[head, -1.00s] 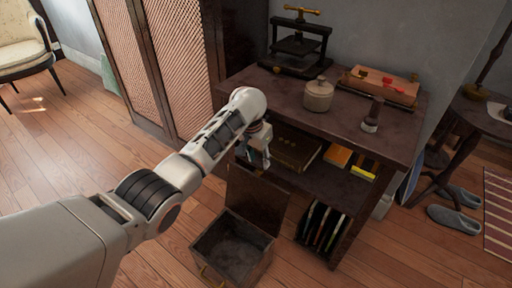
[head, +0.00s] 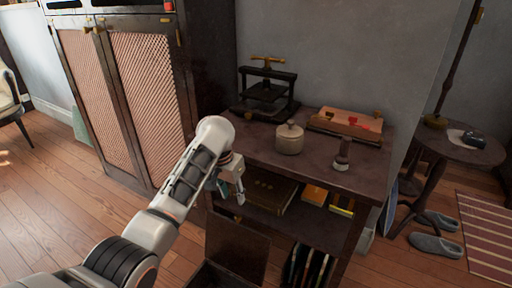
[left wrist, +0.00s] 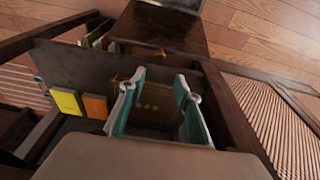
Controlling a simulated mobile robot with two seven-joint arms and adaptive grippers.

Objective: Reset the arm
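My left gripper (head: 238,192) is at the front of the dark side table (head: 225,150), below its top and next to the shelf opening. In the left wrist view its two teal-lined fingers (left wrist: 160,85) stand apart with nothing held between them. Behind them a brown book with gold marks (left wrist: 155,100) lies on the shelf; the head view also shows this book (head: 268,188). I cannot tell the exact gap between fingers and book. My left arm reaches in from the lower left. My right gripper is in neither view.
A pale lidded pot (head: 289,140), a black press (head: 266,90), a wooden box (head: 345,123) and a small dark stamp (head: 342,155) stand on the tabletop. An open chest (head: 235,250) sits on the floor below the gripper. A cabinet (head: 150,90) stands left; open floor lies further left.

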